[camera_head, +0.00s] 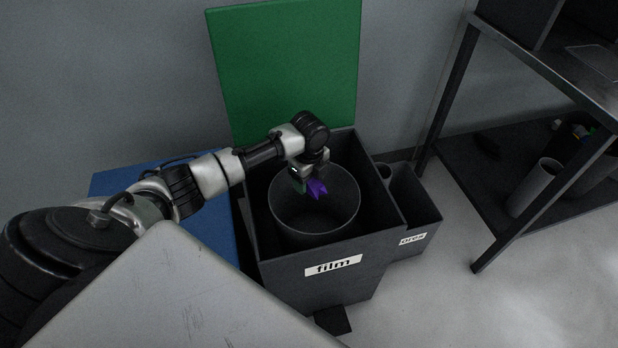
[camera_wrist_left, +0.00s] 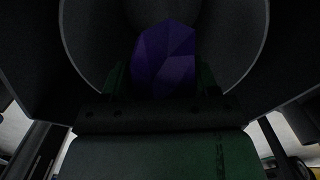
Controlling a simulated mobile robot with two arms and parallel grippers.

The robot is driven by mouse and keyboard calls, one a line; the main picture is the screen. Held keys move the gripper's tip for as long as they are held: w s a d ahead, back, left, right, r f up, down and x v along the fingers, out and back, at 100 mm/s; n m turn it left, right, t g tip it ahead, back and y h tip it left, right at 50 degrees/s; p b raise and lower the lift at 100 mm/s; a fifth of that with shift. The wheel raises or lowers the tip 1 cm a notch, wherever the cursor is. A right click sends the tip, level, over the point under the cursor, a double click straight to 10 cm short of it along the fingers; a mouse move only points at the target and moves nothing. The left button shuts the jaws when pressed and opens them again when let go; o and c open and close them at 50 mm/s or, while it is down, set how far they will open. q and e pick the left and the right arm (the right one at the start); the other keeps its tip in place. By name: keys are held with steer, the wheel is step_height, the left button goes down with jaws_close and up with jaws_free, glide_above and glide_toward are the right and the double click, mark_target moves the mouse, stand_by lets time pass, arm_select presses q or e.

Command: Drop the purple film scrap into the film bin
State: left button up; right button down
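The film bin (camera_head: 345,276) is a dark square box with a white "film" label and a round grey inner bucket (camera_head: 322,222). Its green lid (camera_head: 285,65) stands open behind it. My left gripper (camera_head: 312,187) hangs over the bucket, pointing down. The purple film scrap (camera_head: 317,189) is at its fingertips. In the left wrist view the scrap (camera_wrist_left: 165,60) sits between the two fingers, with the bucket's round rim around it. The gripper looks shut on the scrap. My right gripper is not in view.
A smaller dark bin (camera_head: 412,208) with a partly readable label stands right of the film bin. A blue panel (camera_head: 215,225) is at its left. A dark metal shelf (camera_head: 510,160) with several containers stands at the right. Floor between is clear.

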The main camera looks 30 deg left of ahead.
arm_select(q)
steer(key=o, duration=0.5)
steer(key=shift+o, duration=0.2)
steer(key=shift+r, duration=0.55)
step_height(320, 180, up, 3)
steer(key=shift+p, duration=0.7)
step_height(320, 180, up, 5)
steer(key=shift+r+p, duration=0.2)
steer(key=shift+p, duration=0.55)
steer(key=shift+r, duration=0.7)
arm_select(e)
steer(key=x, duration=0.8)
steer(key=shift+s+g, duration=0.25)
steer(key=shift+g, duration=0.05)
arm_select(q)
steer(key=shift+s+f, duration=0.1)
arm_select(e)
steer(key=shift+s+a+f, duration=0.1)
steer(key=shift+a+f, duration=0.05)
